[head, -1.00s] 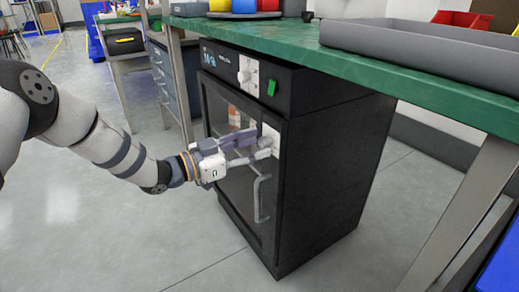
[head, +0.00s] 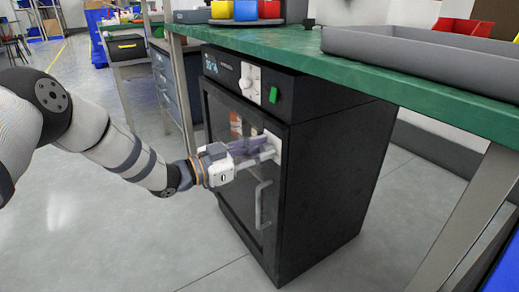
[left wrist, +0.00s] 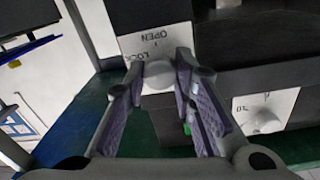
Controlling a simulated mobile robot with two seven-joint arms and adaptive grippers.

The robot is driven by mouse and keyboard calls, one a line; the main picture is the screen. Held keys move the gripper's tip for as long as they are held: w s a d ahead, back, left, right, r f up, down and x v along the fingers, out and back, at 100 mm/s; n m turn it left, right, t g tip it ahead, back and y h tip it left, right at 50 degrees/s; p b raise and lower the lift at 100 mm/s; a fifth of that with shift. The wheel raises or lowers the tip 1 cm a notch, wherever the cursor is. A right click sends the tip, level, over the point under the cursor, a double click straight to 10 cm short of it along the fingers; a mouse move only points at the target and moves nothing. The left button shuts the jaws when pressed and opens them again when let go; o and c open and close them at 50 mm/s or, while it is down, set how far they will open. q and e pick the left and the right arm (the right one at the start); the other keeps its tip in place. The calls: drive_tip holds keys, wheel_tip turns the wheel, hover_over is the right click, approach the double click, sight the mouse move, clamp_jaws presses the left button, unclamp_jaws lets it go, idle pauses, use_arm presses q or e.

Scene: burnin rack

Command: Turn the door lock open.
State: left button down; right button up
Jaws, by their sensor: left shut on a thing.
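The door lock is a pale round knob (left wrist: 158,77) on a white plate (left wrist: 150,42) marked OPEN and LOCK, upside down in the left wrist view. In the head view the plate (head: 275,141) is at the upper right edge of the black cabinet's glass door (head: 236,165). The door looks closed. My left gripper (head: 264,150) reaches in from the left, its purple-padded fingers shut on the knob. The left wrist view shows the fingertips (left wrist: 160,72) on either side of it. The fingers hide part of the knob, and its pointer direction cannot be told. My right gripper is out of view.
A pale bar handle (head: 261,204) stands out from the door just below my gripper. Above are a control dial (head: 250,82) and a green switch (head: 273,95). The green bench top (head: 300,45) overhangs the cabinet. The floor to the left is clear.

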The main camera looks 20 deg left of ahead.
use_arm(q)
drive_tip(key=m+p, duration=0.2)
drive_tip(key=m, duration=0.2)
drive_tip(key=shift+r, duration=0.15)
drive_tip(key=m+p, duration=0.3)
drive_tip(key=m, duration=0.2)
drive_tip(key=shift+d+y, duration=0.1)
drive_tip(key=shift+y, duration=0.2)
drive_tip(key=m+p, duration=0.2)
drive_tip(key=m, duration=0.2)
drive_tip(key=shift+s, duration=0.1)
drive_tip(key=shift+f+m+p, duration=0.2)
drive_tip(key=shift+m+p, duration=0.45)
drive_tip(key=shift+m, duration=1.25)
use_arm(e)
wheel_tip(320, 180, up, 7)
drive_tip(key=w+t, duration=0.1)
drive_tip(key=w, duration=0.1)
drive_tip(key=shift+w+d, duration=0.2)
use_arm(q)
drive_tip(key=c, duration=1.3)
unclamp_jaws()
drive_tip(key=shift+c, duration=0.2)
